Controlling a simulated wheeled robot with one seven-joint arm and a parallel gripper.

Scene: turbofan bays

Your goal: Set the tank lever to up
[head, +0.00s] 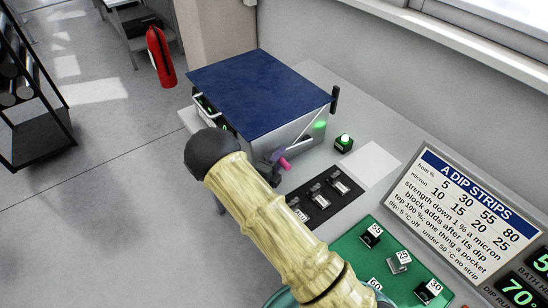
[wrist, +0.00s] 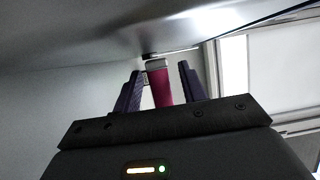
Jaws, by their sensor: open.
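The tank (head: 255,92) is a metal box with a dark blue lid, standing on the grey bench. Its lever's pink grip (head: 285,164) shows at the tank's near right face, low down. In the wrist view the pink grip (wrist: 160,88) stands between my gripper's two dark fingers (wrist: 160,80), with a gap visible on either side. My gripper (head: 272,166) is open at the grip; my arm hides part of it and of the tank's front in the head view. Whether a finger touches the grip I cannot tell.
A green-lit button (head: 344,143) and a white sheet (head: 374,163) lie to the right. A black strip with small blocks (head: 320,200) and a green mat with numbered blocks (head: 398,240) are nearer. A dip strips sign (head: 465,205) stands at right. A fire extinguisher (head: 160,55) is behind.

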